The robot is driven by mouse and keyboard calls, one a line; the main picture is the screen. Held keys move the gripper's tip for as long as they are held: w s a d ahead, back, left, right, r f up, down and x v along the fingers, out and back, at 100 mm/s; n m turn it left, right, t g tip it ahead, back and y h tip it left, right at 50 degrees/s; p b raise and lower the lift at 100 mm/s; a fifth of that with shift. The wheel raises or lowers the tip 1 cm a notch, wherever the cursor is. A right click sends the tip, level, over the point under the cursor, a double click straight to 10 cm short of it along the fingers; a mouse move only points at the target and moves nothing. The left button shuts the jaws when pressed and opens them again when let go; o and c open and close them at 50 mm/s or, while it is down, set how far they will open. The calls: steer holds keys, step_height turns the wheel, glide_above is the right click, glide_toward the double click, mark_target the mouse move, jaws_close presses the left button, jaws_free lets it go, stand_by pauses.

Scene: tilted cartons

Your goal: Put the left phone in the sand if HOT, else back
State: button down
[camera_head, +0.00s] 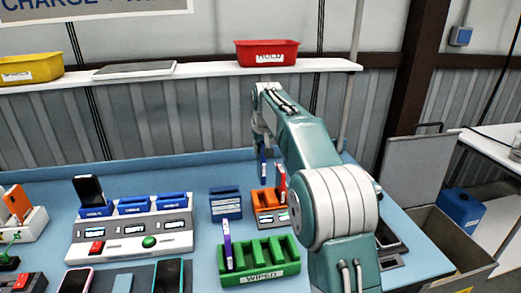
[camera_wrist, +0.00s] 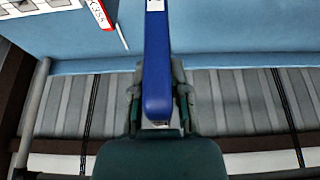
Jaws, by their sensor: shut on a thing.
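A white charging station (camera_head: 133,233) is at the left, with a dark phone (camera_head: 88,190). A red HOLD bin (camera_head: 266,53) sits on the shelf.

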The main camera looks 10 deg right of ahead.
steer(key=shift+r, duration=3)
steer(key=shift+s, duration=0.1)
